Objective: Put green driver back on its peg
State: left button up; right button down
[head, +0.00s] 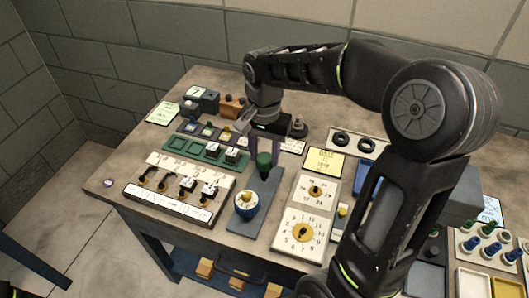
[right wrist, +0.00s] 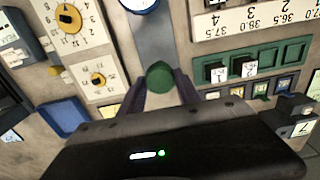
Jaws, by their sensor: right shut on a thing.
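The green driver (head: 264,160) is between the fingers of my right gripper (head: 264,150), over the far part of a grey board. In the right wrist view its round green end (right wrist: 160,75) shows between the fingertips of the gripper (right wrist: 160,85). The gripper is shut on it. Its shaft is hidden, and I cannot tell whether it touches the board. At the right edge of the head view, a rack (head: 486,251) holds several green and blue pieces; I cannot tell which peg is the driver's. My left gripper is not in view.
A blue-rimmed dial (head: 247,205) stands on the near part of the grey board (head: 268,190). White clock-like panels (head: 303,251) lie to its right. A green tray (head: 180,147) and a white numbered block (head: 166,205) are to its left. My right arm spans the table's right side.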

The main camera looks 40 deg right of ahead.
jog(key=shift+f+b, duration=0.75)
jog(key=shift+f, duration=0.15)
dwell(0.3)
jog(key=c, duration=0.8)
grip_release()
jog(key=shift+o, duration=0.4)
jog(key=o, duration=0.3)
jog(key=shift+o, duration=0.2)
jog(key=shift+r+p, duration=2.9)
jog(key=shift+r, duration=0.9)
